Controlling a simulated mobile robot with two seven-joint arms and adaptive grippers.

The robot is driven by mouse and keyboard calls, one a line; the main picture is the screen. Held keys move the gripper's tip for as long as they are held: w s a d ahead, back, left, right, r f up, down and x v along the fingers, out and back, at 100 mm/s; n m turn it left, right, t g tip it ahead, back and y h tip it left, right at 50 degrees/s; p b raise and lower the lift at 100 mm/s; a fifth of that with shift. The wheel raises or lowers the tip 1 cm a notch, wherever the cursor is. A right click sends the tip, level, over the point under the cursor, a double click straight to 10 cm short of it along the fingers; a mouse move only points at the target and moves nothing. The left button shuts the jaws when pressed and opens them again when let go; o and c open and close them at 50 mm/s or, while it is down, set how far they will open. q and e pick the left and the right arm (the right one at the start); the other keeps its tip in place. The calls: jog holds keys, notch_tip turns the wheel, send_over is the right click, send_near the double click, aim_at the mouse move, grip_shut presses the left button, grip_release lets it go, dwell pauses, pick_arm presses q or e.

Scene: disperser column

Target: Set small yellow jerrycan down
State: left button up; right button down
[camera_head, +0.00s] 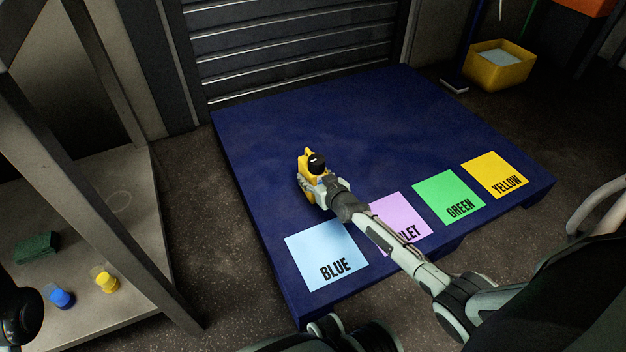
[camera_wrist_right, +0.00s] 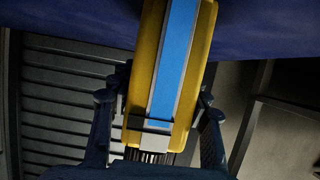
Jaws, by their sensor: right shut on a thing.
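The small yellow jerrycan (camera_head: 304,161) is over the middle of the dark blue platform (camera_head: 390,115) in the head view. It has a black cap. My right gripper (camera_head: 318,188) is shut on it. In the right wrist view the jerrycan (camera_wrist_right: 201,45) shows a blue stripe down its side, between the two fingers of my right gripper (camera_wrist_right: 160,112). The gripper hides part of the jerrycan, and I cannot tell whether its base touches the platform.
Blue (camera_head: 325,252), violet (camera_head: 389,210), green (camera_head: 449,197) and yellow (camera_head: 493,174) labelled squares line the platform's near edge. A shelf (camera_head: 120,240) at left holds small blue (camera_head: 60,297) and yellow (camera_head: 106,282) containers. A yellow bucket (camera_head: 497,68) stands behind right. The platform's back is clear.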

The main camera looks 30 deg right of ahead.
jog(key=shift+w+r, duration=0.1)
jog(key=c, duration=0.7)
grip_release()
jog(key=shift+c, duration=0.2)
